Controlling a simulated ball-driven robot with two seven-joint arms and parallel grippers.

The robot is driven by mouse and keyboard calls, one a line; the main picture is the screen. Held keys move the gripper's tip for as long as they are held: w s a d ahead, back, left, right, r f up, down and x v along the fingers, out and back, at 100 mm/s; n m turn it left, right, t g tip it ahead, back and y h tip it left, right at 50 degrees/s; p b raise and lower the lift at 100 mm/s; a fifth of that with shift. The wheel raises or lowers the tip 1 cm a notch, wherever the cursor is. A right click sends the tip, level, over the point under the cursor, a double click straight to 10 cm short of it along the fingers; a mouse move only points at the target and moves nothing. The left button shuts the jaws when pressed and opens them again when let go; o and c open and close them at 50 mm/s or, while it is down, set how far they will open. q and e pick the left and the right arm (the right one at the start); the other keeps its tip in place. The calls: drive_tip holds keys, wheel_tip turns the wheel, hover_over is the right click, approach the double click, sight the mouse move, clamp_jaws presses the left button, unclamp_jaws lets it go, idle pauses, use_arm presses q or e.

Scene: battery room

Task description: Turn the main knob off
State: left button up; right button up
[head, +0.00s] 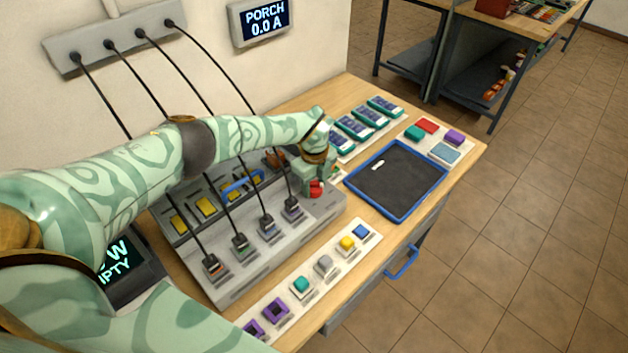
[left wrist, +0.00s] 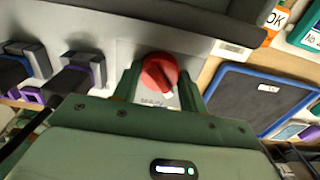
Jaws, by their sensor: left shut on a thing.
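The main knob (head: 316,188) is red and sits at the right end of the grey panel (head: 240,287). In the left wrist view the round red knob (left wrist: 158,73) has a raised grip bar and a small white mark, with a partly hidden "MAIN" label beneath it. My left gripper (head: 314,180) is over the panel's right end. In the left wrist view its green fingers (left wrist: 160,80) are on both sides of the knob, shut on it. My right gripper is not in view.
Black cables run from a wall strip (head: 125,42) to plugs on the panel. A blue-rimmed tray (head: 421,211) lies to the right, and a strip of coloured blocks (head: 312,279) in front. A wall display (head: 265,22) reads "PORCH 0.0 A". Open floor lies at right.

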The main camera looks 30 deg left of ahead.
sight(314, 183)
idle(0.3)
use_arm(q)
drive_tip(key=o, duration=1)
drive_tip(key=shift+c, duration=0.2)
wheel_tip(314, 183, up, 16)
drive_tip(key=p, duration=0.2)
drive_tip(key=shift+r, duration=0.2)
drive_tip(key=shift+f, duration=0.1)
